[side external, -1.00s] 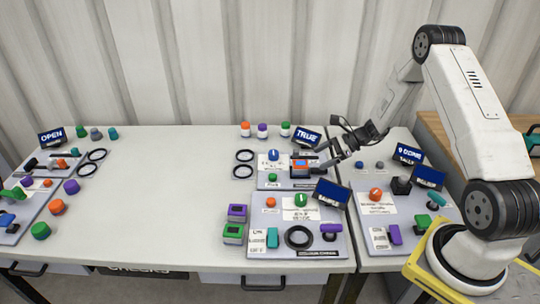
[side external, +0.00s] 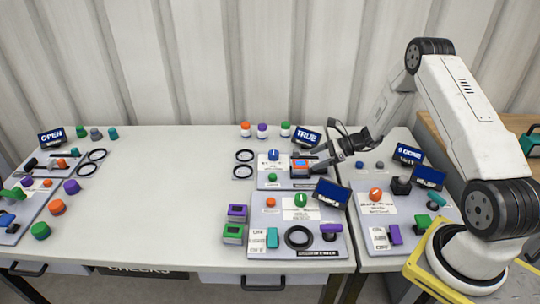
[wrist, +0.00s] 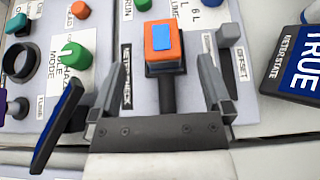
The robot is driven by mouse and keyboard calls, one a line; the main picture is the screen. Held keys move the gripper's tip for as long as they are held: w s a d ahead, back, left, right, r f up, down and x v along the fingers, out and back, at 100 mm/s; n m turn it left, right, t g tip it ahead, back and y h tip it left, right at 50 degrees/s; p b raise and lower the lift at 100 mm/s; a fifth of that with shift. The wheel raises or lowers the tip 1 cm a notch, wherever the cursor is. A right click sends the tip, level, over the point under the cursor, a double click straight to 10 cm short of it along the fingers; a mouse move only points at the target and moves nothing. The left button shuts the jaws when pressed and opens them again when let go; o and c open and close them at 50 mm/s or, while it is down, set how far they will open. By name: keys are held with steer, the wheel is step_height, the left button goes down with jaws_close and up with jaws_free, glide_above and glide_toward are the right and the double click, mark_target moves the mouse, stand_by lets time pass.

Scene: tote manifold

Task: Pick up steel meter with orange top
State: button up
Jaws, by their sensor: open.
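The meter with the orange top (wrist: 177,36) has a blue face and stands on a dark post in the wrist view. In the side view the orange-topped meter (side external: 299,166) sits on the upper right panel of the white table, partly hidden by my gripper. My gripper (wrist: 162,66) is open, with one finger on each side of the meter and post. A gap shows on both sides, and nothing is held. In the side view my gripper (side external: 322,157) is at the meter's right side.
The TRUE display (side external: 308,139) stands close behind my gripper; another display (side external: 331,193) stands in front. A blue knob (side external: 274,155) is left of the meter. A grey slider (wrist: 229,36) is near the right finger. The table's middle (side external: 165,190) is clear.

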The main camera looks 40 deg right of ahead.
mark_target(302, 163)
steer(key=shift+x, duration=2.55)
steer(key=shift+w+r, duration=0.15)
steer(key=shift+c, duration=0.2)
jaws_close()
